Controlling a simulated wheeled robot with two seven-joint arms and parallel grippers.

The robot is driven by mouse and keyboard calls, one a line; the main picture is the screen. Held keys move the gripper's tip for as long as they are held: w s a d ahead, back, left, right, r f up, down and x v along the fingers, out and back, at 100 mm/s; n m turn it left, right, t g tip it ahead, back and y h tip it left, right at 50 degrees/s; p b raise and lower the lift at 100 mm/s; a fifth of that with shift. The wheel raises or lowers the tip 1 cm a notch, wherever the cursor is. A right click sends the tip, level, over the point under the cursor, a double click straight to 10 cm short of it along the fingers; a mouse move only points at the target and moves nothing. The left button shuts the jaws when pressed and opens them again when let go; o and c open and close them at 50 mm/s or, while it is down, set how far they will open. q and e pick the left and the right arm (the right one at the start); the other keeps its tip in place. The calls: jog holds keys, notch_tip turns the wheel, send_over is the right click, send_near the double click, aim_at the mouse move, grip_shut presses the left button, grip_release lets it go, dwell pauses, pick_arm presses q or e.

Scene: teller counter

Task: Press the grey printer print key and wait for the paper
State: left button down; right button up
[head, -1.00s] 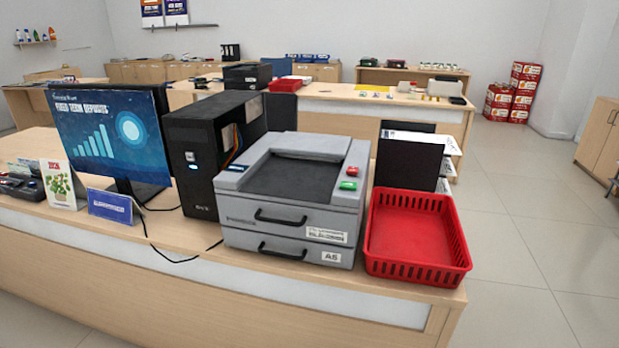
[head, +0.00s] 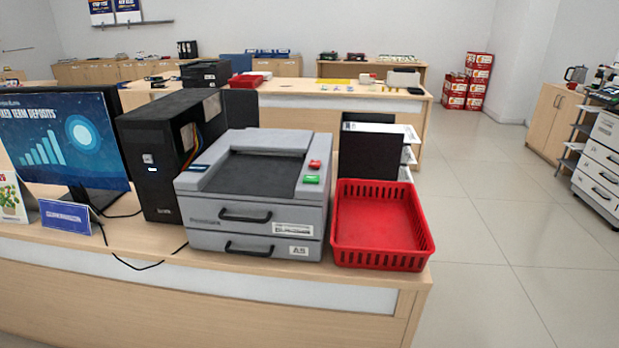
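The grey printer (head: 205,210) stands on the wooden counter, between the black computer tower and the red basket. Its dark top tray (head: 255,174) is empty, with no paper showing. On the right of its top are a green key (head: 311,180) and a red key (head: 314,165). Two drawers with black handles are on its front, and the lower one is labelled A5. Neither of my grippers shows in the head view.
An empty red basket (head: 382,260) sits right of the printer at the counter's (head: 200,300) right end. A black tower (head: 146,170) and a monitor (head: 65,140) stand left. Black file holders (head: 370,157) are behind the basket. Open floor (head: 510,270) lies right.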

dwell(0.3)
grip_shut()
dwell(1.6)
